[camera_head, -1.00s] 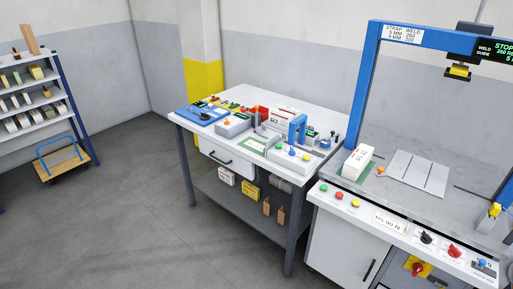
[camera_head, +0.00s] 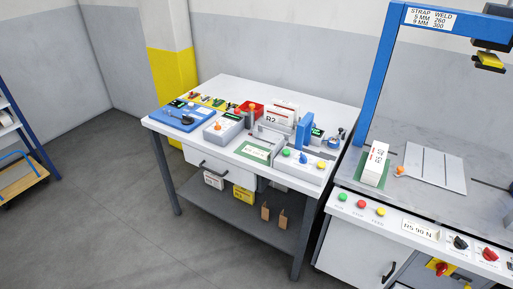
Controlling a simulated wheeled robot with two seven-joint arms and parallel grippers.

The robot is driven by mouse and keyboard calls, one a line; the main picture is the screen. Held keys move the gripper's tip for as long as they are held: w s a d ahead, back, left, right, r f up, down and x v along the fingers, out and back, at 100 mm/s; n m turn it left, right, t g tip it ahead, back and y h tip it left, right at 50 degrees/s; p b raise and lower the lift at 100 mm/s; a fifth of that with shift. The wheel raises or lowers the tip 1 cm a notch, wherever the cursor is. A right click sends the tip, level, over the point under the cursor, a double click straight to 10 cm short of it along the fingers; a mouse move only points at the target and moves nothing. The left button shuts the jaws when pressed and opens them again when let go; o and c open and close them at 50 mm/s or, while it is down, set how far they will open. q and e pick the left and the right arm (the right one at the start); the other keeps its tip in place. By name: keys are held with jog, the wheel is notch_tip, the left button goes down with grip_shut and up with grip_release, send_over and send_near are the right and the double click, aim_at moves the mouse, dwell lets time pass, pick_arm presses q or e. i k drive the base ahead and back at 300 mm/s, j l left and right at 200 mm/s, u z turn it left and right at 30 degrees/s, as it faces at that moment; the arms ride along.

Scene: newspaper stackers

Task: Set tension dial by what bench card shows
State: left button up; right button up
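Neither of my grippers is in view. A white card marked R2 (camera_head: 281,117) stands upright near the back of the white bench (camera_head: 225,89); its smaller print is too small to read. On the front panel of the blue-framed strapping machine (camera_head: 377,75) are a black knob (camera_head: 461,243) and a red knob (camera_head: 490,255). I cannot tell which is the tension dial or read their scales. A panel label (camera_head: 420,230) seems to read "H5 90 N". A sign (camera_head: 430,18) on the frame reads STRAP WELD, 5 MM 260, 9 MM 300.
Small devices with coloured buttons crowd the bench (camera_head: 300,172). A white block (camera_head: 375,163) stands on a green mat on the machine top. Boxes (camera_head: 243,194) lie on the lower shelf. A trolley (camera_head: 22,180) stands at far left. The floor (camera_head: 100,200) between is clear.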

aim_at(460, 243)
jog(key=z, duration=1.7)
